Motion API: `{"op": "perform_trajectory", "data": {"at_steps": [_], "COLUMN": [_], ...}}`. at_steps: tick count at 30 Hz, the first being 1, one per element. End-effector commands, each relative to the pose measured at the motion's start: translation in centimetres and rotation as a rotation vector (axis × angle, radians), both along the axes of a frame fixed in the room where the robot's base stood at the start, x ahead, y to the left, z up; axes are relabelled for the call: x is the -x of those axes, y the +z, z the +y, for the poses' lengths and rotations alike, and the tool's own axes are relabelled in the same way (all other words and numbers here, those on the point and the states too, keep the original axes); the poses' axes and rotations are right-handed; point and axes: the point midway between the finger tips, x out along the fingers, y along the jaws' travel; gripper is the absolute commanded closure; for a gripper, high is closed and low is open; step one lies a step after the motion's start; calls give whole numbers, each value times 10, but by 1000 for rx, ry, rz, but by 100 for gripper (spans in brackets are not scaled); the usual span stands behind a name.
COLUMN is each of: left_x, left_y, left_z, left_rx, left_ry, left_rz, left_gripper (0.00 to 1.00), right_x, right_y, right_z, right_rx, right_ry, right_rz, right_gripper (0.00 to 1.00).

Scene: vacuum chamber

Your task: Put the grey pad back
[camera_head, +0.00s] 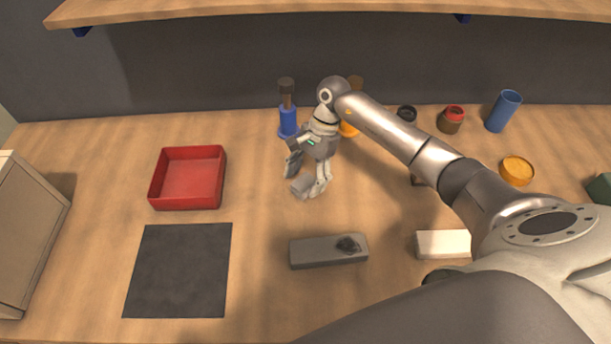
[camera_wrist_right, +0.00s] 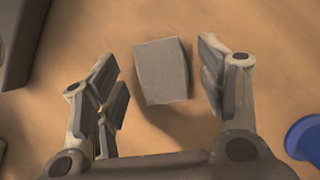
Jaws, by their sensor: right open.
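The grey pad (camera_wrist_right: 163,70), a small grey block, lies on the wooden table just ahead of my right gripper (camera_wrist_right: 162,92) in the wrist view. It shows between the two fingers, with a gap on each side. In the head view my right gripper (camera_head: 306,172) is low over the middle of the table, fingers open and empty. A grey piece by its fingertips (camera_head: 302,188) looks like the same pad, partly hidden by the fingers. My left gripper is not in view.
A grey block with a dark recess or lump (camera_head: 305,254) lies in front. A red tray (camera_head: 188,181) and dark mat (camera_head: 180,270) are left. A blue bottle (camera_head: 288,122) stands close behind my gripper. A white block (camera_head: 442,244), jar (camera_head: 451,119) and blue cup (camera_head: 503,111) are right.

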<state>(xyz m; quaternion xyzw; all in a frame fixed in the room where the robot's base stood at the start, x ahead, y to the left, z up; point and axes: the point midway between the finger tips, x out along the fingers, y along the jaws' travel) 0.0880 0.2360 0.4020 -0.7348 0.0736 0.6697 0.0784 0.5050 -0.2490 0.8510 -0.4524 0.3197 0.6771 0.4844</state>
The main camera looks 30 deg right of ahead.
Motion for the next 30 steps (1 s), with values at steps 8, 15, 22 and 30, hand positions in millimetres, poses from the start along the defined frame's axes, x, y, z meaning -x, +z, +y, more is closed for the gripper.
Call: {"op": "perform_trajectory", "data": {"at_steps": [8,15,22,30], "left_x": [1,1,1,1], "left_y": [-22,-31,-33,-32], "left_z": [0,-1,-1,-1], "left_rx": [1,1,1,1], "left_ry": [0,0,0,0], "left_rz": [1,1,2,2], "left_gripper": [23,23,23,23], "right_x": [-10,-14,-15,-15], "right_y": [54,94,108,108], "right_z": [-24,-39,-44,-44], "right_rx": [3,2,1,1], "right_ry": [-4,-2,-1,-1], "right_rz": [-10,-7,-3,-3], "right_gripper": [34,34,34,34]}}
